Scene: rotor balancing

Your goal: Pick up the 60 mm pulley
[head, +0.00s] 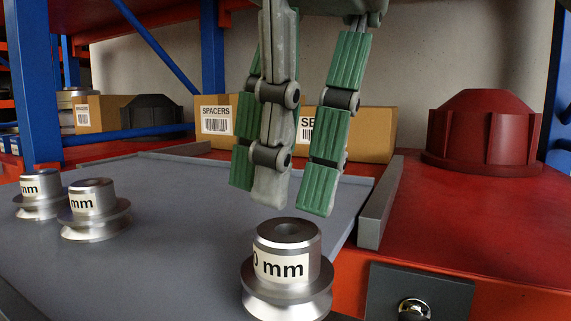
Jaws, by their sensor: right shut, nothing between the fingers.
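A silver metal pulley (287,270) stands upright at the front centre, with a bored hub, a wide flange and a label partly reading "0 mm". Its first digit is out of sight, so I cannot tell whether it is the 60 mm one. Two similar pulleys stand at the left, a nearer one (93,208) and a farther one (40,195); their labels show only "mm". My right gripper (285,200), with green-padded fingers, points down just above and behind the front pulley. It is shut and empty, apart from the pulley. My left gripper is out of view.
The pulleys stand on a grey surface (170,235) with a raised right edge (380,205). A dark red hexagonal part (485,130) sits on the red bench at the right. Cardboard boxes, one marked "SPACERS" (217,121), line the back. Blue posts (32,80) rise at the left.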

